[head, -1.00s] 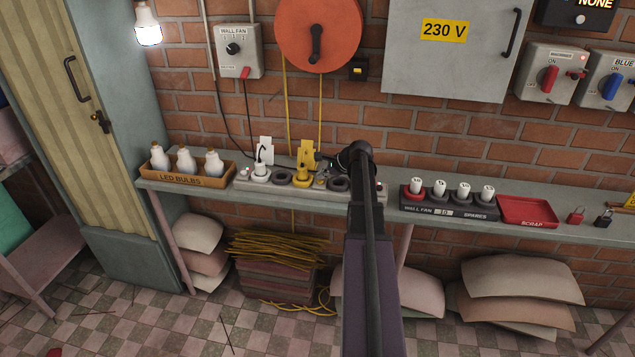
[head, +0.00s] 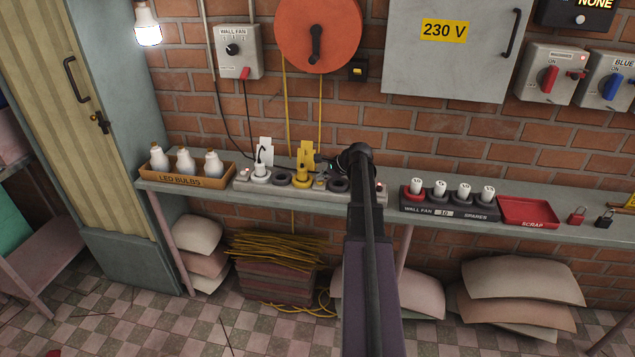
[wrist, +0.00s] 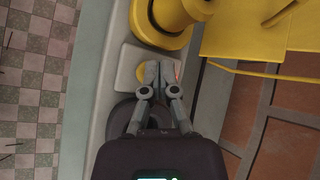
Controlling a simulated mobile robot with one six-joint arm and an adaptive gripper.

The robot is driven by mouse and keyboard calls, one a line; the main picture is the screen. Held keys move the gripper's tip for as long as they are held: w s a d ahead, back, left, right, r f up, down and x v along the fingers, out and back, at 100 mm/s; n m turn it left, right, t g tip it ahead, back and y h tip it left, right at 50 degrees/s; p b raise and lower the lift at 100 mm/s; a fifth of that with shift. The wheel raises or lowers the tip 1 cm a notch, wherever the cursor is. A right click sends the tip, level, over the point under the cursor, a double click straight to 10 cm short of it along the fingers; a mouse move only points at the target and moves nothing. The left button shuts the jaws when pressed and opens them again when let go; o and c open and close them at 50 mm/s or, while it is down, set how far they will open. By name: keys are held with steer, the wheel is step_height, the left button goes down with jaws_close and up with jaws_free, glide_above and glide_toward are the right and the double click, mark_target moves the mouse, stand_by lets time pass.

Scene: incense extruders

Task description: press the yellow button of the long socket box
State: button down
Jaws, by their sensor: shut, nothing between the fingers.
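The long socket box (head: 290,189) is a pale strip on the shelf, with several round sockets. A yellow plug (head: 301,178) sits in one socket and also shows large at the top of the wrist view (wrist: 165,22). The yellow button (wrist: 141,73) is on a pale square plate beside this plug, partly covered by my fingers. My gripper (wrist: 152,73) is shut and empty, its fingertips over the right part of the button. I cannot tell whether they touch it. In the head view, my arm hides part of the box's right end.
A white plug (head: 260,171) stands left of the yellow one. The LED bulb box (head: 190,181) is at the shelf's left. Right of my arm are the fuse holder (head: 450,209) and red scrap tray (head: 528,212). A brick wall stands behind.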

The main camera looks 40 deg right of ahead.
steer(key=shift+r+p, duration=0.3)
steer(key=shift+r, duration=0.1)
step_height(320, 180, up, 6)
steer(key=p, duration=0.5)
steer(key=shift+f+p, duration=0.1)
steer(key=shift+p, duration=0.3)
stand_by(0.5)
steer(key=shift+a, duration=0.3)
steer(key=s+a+f+n+g+p, duration=0.1)
steer(key=s+a+n+g, duration=0.3)
steer(key=a, duration=0.9)
steer(key=w+a+f+n+g+p, duration=0.1)
steer(key=a+n, duration=0.6)
steer(key=a, duration=0.6)
steer(key=s+a+n+g+h+p, duration=0.1)
steer(key=s+a+n, duration=0.4)
steer(key=a, duration=0.4)
steer(key=s+a+r+n+g+h+p, duration=0.1)
steer(key=s+a+n+g+h, duration=0.1)
steer(key=s+a+n, duration=0.4)
steer(key=s+a, duration=0.2)
steer(key=a, duration=0.1)
steer(key=shift+s+n+g+p, duration=0.25)
steer(key=shift+n+g+p, duration=0.05)
